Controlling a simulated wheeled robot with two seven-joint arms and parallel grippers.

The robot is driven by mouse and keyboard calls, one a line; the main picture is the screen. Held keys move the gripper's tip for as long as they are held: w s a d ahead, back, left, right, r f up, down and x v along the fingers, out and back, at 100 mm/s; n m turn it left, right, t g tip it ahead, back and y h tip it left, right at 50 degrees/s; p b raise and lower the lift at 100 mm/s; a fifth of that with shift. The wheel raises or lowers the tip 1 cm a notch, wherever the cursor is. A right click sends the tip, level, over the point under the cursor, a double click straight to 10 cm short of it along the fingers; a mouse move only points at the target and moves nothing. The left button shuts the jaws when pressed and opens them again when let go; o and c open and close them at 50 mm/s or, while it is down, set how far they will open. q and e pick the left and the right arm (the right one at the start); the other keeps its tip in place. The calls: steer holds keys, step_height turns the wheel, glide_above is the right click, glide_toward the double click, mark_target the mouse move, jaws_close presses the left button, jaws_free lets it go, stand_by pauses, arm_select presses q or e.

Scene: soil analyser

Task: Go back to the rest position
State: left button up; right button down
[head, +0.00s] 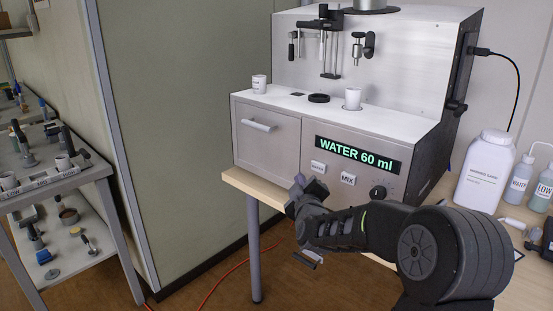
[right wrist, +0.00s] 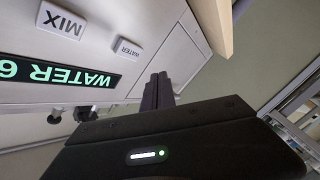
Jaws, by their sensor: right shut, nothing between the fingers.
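The soil analyser (head: 215,138) is a large metal machine on a wooden table, and its display (head: 357,154) reads "WATER 60 ml". My right gripper (head: 298,183) is in front of its lower front panel, just below the WATER button (head: 318,167) and left of the MIX button (head: 348,179). In the right wrist view the shut fingers (right wrist: 157,92) point toward the panel, near the WATER button (right wrist: 128,48), with nothing between them. Whether the fingertips touch the panel I cannot tell. My left gripper is not in view.
Two white cups (head: 259,84) (head: 352,98) stand on the analyser's ledge. A large white jar (head: 485,172) and bottles (head: 520,180) stand on the table at the right. A metal cart (head: 62,178) with labelled cups and tools is at the left. Open floor lies between cart and table.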

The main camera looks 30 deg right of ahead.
steer(key=s+a+f+m+g+y, duration=0.35)
steer(key=a+f, duration=0.75)
steer(key=f, duration=0.4)
steer(key=s+a+f+m+g+y, duration=0.25)
steer(key=s+a+f+y, duration=0.2)
steer(key=a+f, duration=0.85)
steer(key=s+a+f+g+y, duration=0.1)
steer(key=s+a+f+g, duration=0.1)
steer(key=s+a+f, duration=0.3)
steer(key=s+a+f+g+y, duration=0.1)
steer(key=s+a+f+g, duration=0.15)
steer(key=s+f, duration=0.5)
steer(key=s+a+f+g+y, duration=0.1)
steer(key=s+a+f+g, duration=0.2)
steer(key=s, duration=0.4)
steer(key=s+a+f+g+y, duration=0.1)
steer(key=s+a+f, duration=0.2)
steer(key=s+a, duration=0.35)
step_height(320, 180, up, 15)
steer(key=s+p, duration=0.1)
steer(key=p, duration=1.5)
steer(key=shift+d+r, duration=0.2)
steer(key=shift+d, duration=0.2)
